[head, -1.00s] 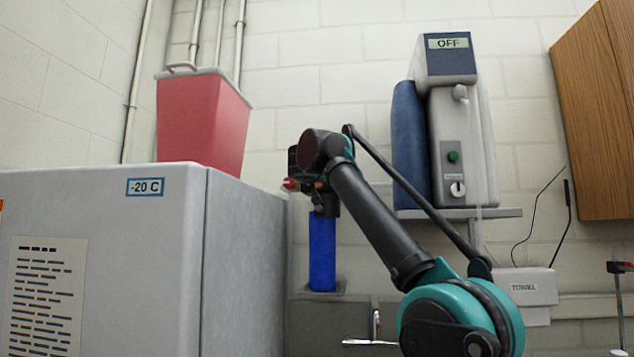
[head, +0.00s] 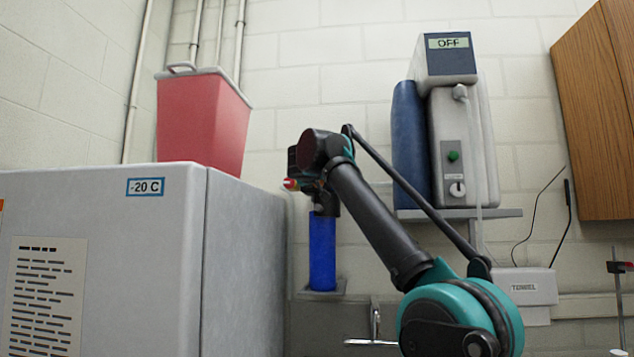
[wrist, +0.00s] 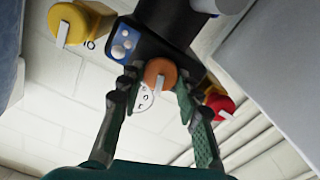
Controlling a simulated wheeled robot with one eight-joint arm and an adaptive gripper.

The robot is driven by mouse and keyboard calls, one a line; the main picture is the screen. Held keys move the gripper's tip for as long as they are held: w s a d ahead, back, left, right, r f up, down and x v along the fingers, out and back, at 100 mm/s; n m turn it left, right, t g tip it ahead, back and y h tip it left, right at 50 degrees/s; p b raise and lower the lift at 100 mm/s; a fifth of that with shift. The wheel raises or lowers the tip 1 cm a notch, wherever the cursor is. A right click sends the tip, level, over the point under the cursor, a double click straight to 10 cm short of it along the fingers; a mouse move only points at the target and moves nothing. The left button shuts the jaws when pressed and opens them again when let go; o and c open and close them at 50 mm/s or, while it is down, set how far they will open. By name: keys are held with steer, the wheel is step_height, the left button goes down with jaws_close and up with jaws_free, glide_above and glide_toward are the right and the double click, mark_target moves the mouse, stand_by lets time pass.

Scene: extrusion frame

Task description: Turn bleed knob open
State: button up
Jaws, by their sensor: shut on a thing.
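In the wrist view, an orange knob (wrist: 160,71) with a short white mark sits at the middle of a dark valve body (wrist: 150,42). My gripper (wrist: 158,88) has its two dark fingers on either side of this knob and is shut on it. A yellow knob (wrist: 68,24) with a white bar is to the left, and a red knob (wrist: 217,105) with a white bar is to the right. No label for the bleed knob is readable. In the head view, my wrist mostly hides the valve; a red knob (head: 290,184) shows at its left, above a blue cylinder (head: 322,252).
A grey -20 C freezer (head: 100,260) stands close on the left with a red bin (head: 203,122) on top. A grey unit reading OFF (head: 460,140) stands on a wall shelf (head: 505,213) to the right. A faucet (head: 375,325) is below.

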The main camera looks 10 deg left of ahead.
steer(key=n, duration=0.7)
steer(key=shift+a+f, duration=0.1)
steer(key=n, duration=0.7)
steer(key=shift+f, duration=0.1)
stand_by(0.4)
steer(key=o, duration=1.1)
steer(key=s, duration=1.2)
steer(key=shift+a, duration=0.25)
